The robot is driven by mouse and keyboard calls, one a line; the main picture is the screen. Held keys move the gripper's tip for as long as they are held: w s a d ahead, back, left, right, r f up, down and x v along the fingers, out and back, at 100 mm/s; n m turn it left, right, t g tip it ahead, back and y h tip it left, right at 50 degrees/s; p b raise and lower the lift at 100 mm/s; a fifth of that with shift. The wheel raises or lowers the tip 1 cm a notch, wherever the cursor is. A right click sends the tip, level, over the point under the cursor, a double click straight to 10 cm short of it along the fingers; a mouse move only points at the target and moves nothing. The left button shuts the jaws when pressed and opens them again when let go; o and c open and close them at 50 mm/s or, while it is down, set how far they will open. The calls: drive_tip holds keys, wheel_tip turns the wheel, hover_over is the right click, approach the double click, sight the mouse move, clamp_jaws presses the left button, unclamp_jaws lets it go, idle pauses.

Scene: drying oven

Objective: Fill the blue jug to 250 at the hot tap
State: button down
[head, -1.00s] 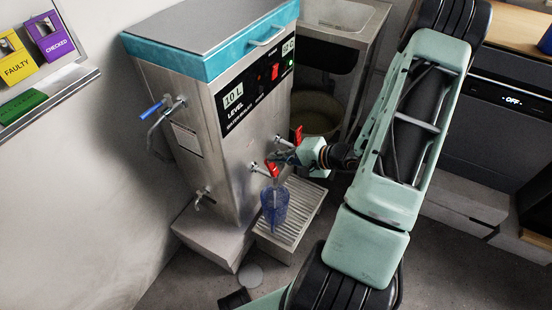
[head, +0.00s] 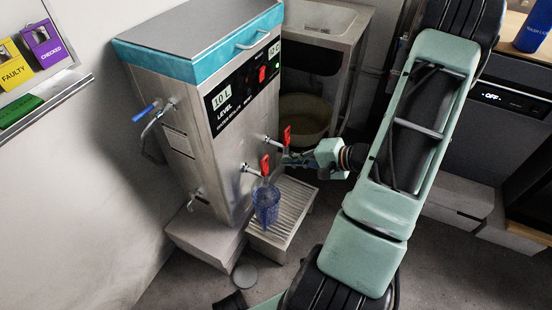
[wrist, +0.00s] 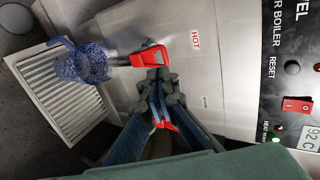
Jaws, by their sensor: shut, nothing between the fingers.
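The blue jug (head: 266,206) is below the spout of the front tap, above the ribbed drip tray. It also shows in the wrist view (wrist: 84,64), where its handle points left. Its water level cannot be read. The front tap's red lever (head: 265,164) stands up in the head view. My gripper (head: 287,159) is shut and empty, just right of the lever. In the wrist view my fingertips (wrist: 157,80) appear close to the lever; contact cannot be told.
A second red-levered tap (head: 287,135) is just behind my gripper on the steel boiler (head: 185,110). The drip tray (head: 290,215) extends right of the jug. A blue-handled valve (head: 146,111) is on the boiler's left side. A sink (head: 325,15) stands behind.

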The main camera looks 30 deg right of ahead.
drive_tip(key=v, duration=0.5)
drive_tip(key=shift+s+d+f, duration=0.1)
drive_tip(key=shift+s+f, duration=0.05)
drive_tip(key=shift+f, duration=0.3)
